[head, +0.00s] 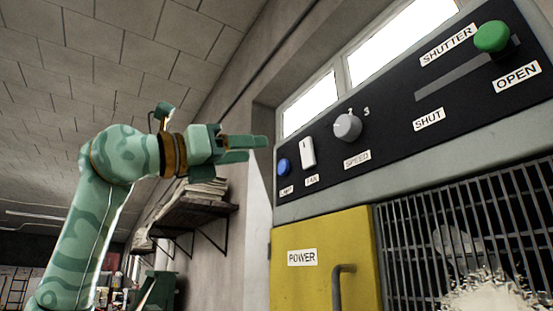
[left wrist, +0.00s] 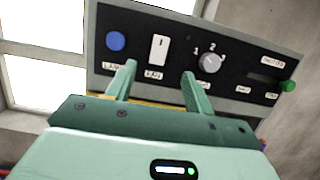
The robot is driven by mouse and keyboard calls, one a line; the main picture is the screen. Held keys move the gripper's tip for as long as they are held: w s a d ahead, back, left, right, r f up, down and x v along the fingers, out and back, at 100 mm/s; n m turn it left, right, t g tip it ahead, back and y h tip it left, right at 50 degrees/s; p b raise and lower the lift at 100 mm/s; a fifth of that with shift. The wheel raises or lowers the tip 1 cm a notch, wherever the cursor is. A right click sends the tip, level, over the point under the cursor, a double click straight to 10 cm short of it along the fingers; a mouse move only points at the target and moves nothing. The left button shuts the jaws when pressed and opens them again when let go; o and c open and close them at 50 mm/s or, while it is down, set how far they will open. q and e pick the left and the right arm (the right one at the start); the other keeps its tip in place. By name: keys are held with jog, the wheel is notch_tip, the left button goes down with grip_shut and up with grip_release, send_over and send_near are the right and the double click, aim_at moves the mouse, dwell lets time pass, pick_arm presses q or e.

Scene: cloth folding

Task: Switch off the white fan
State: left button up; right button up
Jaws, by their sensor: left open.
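The white fan switch (head: 308,152) is a small upright rocker on the black control panel (head: 395,117), above a label that seems to read FAN. It also shows in the left wrist view (left wrist: 158,48), between and beyond my fingertips. My left gripper (head: 256,149) is open and empty, to the left of the panel and apart from the switch in the head view. Its two fingers also show in the left wrist view (left wrist: 159,75), pointing towards the panel. A pale round shape (head: 455,245) shows partly behind the grille; I cannot tell whether it turns. My right gripper is not in view.
A blue button (head: 284,166) is left of the switch and a grey speed dial (head: 347,127) right of it. A green shutter knob (head: 491,37) is at the OPEN end. Below are a yellow power door (head: 318,270) and a grille (head: 405,240). A shelf (head: 190,212) stands behind my arm.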

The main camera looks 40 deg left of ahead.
pick_arm(q)
jog(key=v, duration=0.5)
jog(key=shift+b, duration=0.3)
